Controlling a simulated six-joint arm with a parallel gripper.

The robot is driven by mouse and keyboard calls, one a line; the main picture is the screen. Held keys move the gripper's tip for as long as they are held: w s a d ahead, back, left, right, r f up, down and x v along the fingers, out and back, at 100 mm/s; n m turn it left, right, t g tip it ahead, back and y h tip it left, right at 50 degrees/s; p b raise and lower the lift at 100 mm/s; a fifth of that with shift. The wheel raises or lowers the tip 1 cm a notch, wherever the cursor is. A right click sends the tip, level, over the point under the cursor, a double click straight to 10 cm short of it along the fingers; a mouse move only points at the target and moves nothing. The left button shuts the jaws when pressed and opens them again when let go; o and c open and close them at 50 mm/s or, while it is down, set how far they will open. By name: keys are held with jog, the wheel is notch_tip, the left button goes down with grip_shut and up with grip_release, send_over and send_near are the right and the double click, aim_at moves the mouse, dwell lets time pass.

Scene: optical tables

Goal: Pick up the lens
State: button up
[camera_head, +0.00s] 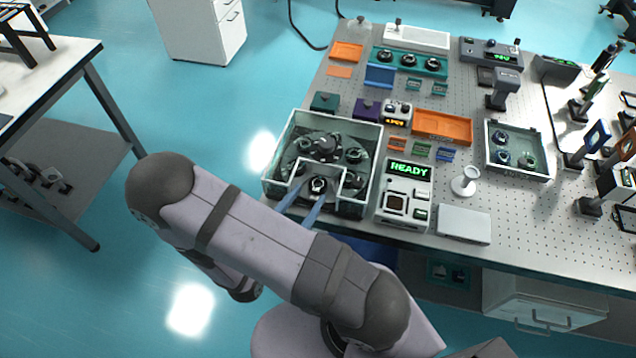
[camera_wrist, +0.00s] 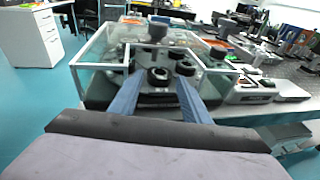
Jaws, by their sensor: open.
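A small round dark lens mount with a pale ring (camera_head: 318,185) sits at the front opening of a clear-walled case (camera_head: 281,150). In the wrist view the same round lens piece (camera_wrist: 159,76) shows between and just beyond my fingers. My gripper (camera_head: 309,196) has two blue-grey fingers, apart, reaching into the case's front notch. In the wrist view my gripper (camera_wrist: 158,88) is open with nothing held between the fingers. Whether either finger touches the lens cannot be told. Several similar round mounts stand around a dark carousel (camera_head: 324,148) inside the case.
The case walls rise close on both sides of my fingers. To the right stand a device reading READY (camera_head: 408,172), a white stand (camera_head: 465,181) and a grey tray (camera_head: 516,150) with round mounts. An orange tray (camera_head: 442,126) lies behind.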

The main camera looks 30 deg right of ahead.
aim_at(317, 184)
jog(key=shift+p+x, duration=0.7)
jog(key=shift+x, duration=1.3)
jog(key=c, duration=0.7)
notch_tip(317, 184, up, 10)
jog(key=shift+b, duration=0.4)
